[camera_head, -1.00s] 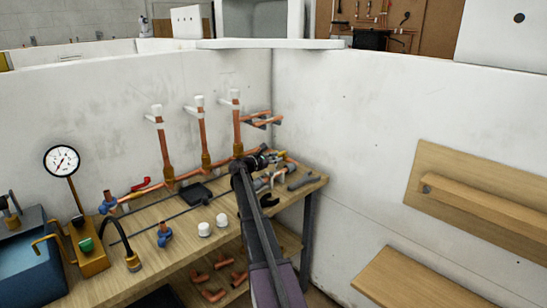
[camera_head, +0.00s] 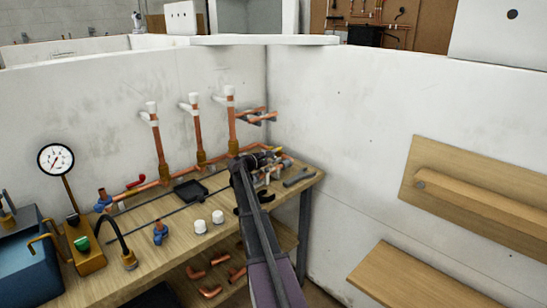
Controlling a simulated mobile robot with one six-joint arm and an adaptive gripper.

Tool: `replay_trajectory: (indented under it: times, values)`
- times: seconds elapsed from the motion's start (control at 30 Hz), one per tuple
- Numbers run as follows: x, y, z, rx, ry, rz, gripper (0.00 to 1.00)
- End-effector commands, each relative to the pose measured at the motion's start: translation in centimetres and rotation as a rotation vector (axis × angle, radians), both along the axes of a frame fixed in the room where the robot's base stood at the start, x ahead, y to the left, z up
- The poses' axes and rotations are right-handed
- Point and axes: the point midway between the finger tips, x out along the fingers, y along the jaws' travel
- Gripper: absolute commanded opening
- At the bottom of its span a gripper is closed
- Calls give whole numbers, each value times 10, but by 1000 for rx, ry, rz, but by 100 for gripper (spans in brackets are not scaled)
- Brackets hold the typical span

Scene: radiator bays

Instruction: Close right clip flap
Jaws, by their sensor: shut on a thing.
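Three upright copper pipes stand against the back wall, each with a white top and a small white clip. The right clip (camera_head: 220,99) is at the upper part of the right pipe (camera_head: 232,130), jutting out to the left. It is too small to tell how its flap sits. My gripper (camera_head: 268,157) is low over the bench's back right corner, below and right of that clip and well apart from it. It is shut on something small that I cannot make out. My arm hides part of the bench there.
The wooden bench (camera_head: 150,225) carries a pressure gauge (camera_head: 56,160), a black tray (camera_head: 190,190), two white caps (camera_head: 209,222) and loose grey and copper fittings. Short copper pipes (camera_head: 267,116) jut out right of the right pipe. A side wall (camera_head: 340,150) closes off the right.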

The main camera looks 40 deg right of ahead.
Motion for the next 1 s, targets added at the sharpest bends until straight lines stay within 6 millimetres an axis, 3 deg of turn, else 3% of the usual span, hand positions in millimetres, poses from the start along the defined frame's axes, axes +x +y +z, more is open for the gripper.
replay_trajectory:
  times: [0.4,0.43,0.5,0.53,1.0]
  values:
    - [1,-2,1,-1,-2,1,0]
    - [1,-2,1,-1,-2,1,38]
    - [1,-1,1,-1,-1,1,59]
    - [1,-1,1,-1,-1,1,61]
    - [-1,4,2,1,-15,0,62]
